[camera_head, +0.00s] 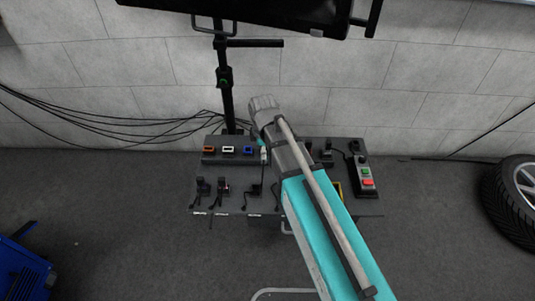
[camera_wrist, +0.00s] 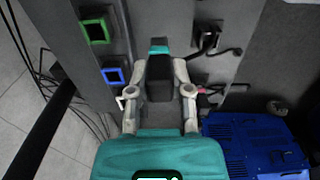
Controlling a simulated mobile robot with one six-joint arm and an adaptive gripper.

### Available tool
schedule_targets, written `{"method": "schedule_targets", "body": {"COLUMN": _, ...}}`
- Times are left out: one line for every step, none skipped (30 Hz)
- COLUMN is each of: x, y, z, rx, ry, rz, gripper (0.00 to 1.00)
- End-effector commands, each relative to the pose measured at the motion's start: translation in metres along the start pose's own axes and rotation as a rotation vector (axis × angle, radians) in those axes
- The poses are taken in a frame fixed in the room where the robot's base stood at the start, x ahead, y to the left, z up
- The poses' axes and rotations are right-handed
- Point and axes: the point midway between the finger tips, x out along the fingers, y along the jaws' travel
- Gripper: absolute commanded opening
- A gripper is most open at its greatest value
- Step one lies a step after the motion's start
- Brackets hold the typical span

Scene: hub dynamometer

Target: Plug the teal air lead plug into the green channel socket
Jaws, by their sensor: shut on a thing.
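My gripper (camera_wrist: 159,74) is shut on the teal air lead plug (camera_wrist: 159,88), a black block between the two grey fingers with a teal band (camera_wrist: 158,48) at its far end in the wrist view. The green channel socket (camera_wrist: 95,30) is a green-framed square opening at the upper left of that view. The plug is to its right and apart from it. In the head view my arm covers the plug, and I cannot make out the green socket there.
The blue-framed socket (camera_wrist: 112,76) is left of the plug. In the head view, orange (camera_head: 208,149), white (camera_head: 228,149) and blue (camera_head: 248,150) sockets line the bench panel. Other black plugs with leads (camera_head: 220,185) stand in front. A button box (camera_head: 362,172) is at right.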

Motion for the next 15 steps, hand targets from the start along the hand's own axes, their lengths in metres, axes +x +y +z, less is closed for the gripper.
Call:
{"method": "schedule_targets", "body": {"x": 0.0000, "y": -0.0004, "z": 0.0025, "rx": 0.001, "ry": 0.000, "rz": 0.000, "gripper": 0.00}}
{"method": "schedule_targets", "body": {"x": 0.0000, "y": -0.0004, "z": 0.0036, "rx": 0.000, "ry": 0.000, "rz": 0.000, "gripper": 0.00}}
{"method": "schedule_targets", "body": {"x": 0.0000, "y": -0.0004, "z": 0.0051, "rx": 0.000, "ry": 0.000, "rz": 0.000, "gripper": 0.00}}
{"method": "schedule_targets", "body": {"x": 0.0000, "y": -0.0004, "z": 0.0062, "rx": 0.000, "ry": 0.000, "rz": 0.000, "gripper": 0.00}}
{"method": "schedule_targets", "body": {"x": 0.0000, "y": -0.0005, "z": 0.0071, "rx": 0.001, "ry": 0.000, "rz": 0.000, "gripper": 0.00}}
{"method": "schedule_targets", "body": {"x": 0.0000, "y": -0.0004, "z": 0.0082, "rx": 0.001, "ry": 0.000, "rz": 0.000, "gripper": 0.00}}
{"method": "schedule_targets", "body": {"x": 0.0000, "y": -0.0004, "z": 0.0089, "rx": 0.001, "ry": 0.000, "rz": 0.000, "gripper": 0.00}}
{"method": "schedule_targets", "body": {"x": 0.0000, "y": -0.0004, "z": 0.0094, "rx": 0.001, "ry": 0.000, "rz": 0.000, "gripper": 0.00}}
{"method": "schedule_targets", "body": {"x": 0.0000, "y": -0.0003, "z": 0.0099, "rx": 0.000, "ry": 0.000, "rz": 0.000, "gripper": 0.00}}
{"method": "schedule_targets", "body": {"x": 0.0000, "y": -0.0003, "z": 0.0101, "rx": 0.000, "ry": 0.000, "rz": 0.000, "gripper": 0.00}}
{"method": "schedule_targets", "body": {"x": 0.0000, "y": -0.0003, "z": 0.0102, "rx": 0.000, "ry": 0.000, "rz": 0.000, "gripper": 0.00}}
{"method": "schedule_targets", "body": {"x": 0.0000, "y": -0.0002, "z": 0.0103, "rx": 0.000, "ry": 0.000, "rz": 0.000, "gripper": 0.00}}
{"method": "schedule_targets", "body": {"x": 0.0000, "y": -0.0002, "z": 0.0103, "rx": 0.000, "ry": 0.000, "rz": 0.000, "gripper": 0.00}}
{"method": "schedule_targets", "body": {"x": 0.0000, "y": -0.0002, "z": 0.0102, "rx": 0.000, "ry": 0.000, "rz": 0.000, "gripper": 0.00}}
{"method": "schedule_targets", "body": {"x": 0.0000, "y": -0.0002, "z": 0.0102, "rx": 0.000, "ry": 0.000, "rz": 0.000, "gripper": 0.00}}
